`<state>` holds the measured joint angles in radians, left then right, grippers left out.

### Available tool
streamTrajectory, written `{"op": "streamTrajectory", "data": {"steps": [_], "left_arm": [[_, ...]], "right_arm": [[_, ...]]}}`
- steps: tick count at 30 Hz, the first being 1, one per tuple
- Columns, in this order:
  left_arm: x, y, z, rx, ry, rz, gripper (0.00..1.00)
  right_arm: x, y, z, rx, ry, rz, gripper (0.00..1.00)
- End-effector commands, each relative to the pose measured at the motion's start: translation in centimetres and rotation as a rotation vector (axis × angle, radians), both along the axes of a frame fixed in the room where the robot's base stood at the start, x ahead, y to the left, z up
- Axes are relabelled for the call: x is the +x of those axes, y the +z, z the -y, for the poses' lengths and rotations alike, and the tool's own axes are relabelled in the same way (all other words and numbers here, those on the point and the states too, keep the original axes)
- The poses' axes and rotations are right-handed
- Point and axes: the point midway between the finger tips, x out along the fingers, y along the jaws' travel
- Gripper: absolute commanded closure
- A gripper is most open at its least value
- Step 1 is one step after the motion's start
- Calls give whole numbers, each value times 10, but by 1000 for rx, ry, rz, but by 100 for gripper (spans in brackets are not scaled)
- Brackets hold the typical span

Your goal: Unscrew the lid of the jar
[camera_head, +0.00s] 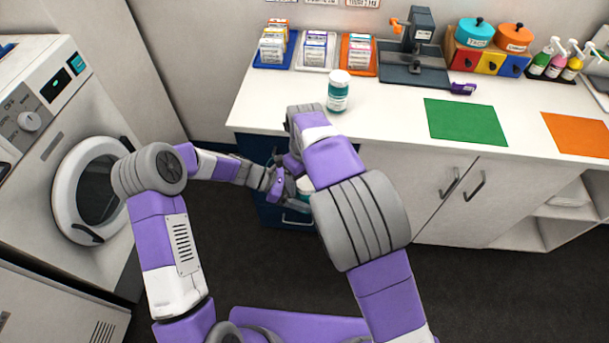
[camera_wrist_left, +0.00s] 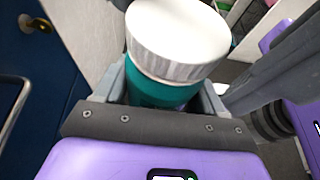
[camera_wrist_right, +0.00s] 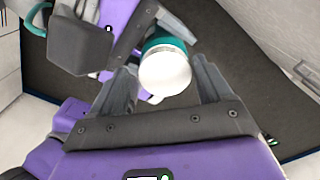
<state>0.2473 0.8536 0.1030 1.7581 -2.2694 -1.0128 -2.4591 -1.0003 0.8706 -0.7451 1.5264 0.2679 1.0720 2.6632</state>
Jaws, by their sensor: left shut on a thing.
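A teal jar (camera_wrist_left: 150,90) with a white ribbed lid (camera_wrist_left: 180,40) is held between the fingers of my left gripper (camera_wrist_left: 160,95), which is shut on its body. In the right wrist view the lid (camera_wrist_right: 165,75) faces the camera, with a strip of the teal jar (camera_wrist_right: 160,43) behind it. My right gripper (camera_wrist_right: 166,75) is open, its fingers either side of the lid with visible gaps. In the head view the jar (camera_head: 304,186) is largely hidden by my right arm, in front of the counter. The lid sits on the jar.
A green mat (camera_head: 465,121) and an orange mat (camera_head: 578,133) lie to the right. Trays of packets and a grey press (camera_head: 418,50) are behind. A washer (camera_head: 90,185) stands left.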

Motion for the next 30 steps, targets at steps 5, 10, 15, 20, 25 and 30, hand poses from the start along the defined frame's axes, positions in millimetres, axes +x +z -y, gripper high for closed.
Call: {"op": "streamTrajectory", "data": {"steps": [5, 10, 15, 20, 25, 30], "left_arm": [[0, 0, 0, 0, 1, 0, 100], [1, 0, 0, 0, 2, 0, 100], [1, 1, 1, 0, 4, 1, 100], [2, 1, 1, 0, 5, 0, 100], [2, 1, 1, 1, 8, 0, 100], [3, 0, 0, 2, 11, 0, 100]], "right_arm": [[0, 0, -1, 1, 1, -1, 50], [-1, 1, -2, 2, 2, -2, 76], [-3, 1, -3, 5, 69, -4, 77], [-5, 1, -3, 10, 359, -4, 77], [-7, 2, -2, 14, 745, -2, 77], [-9, 1, 0, 16, 1130, 1, 77]]}}
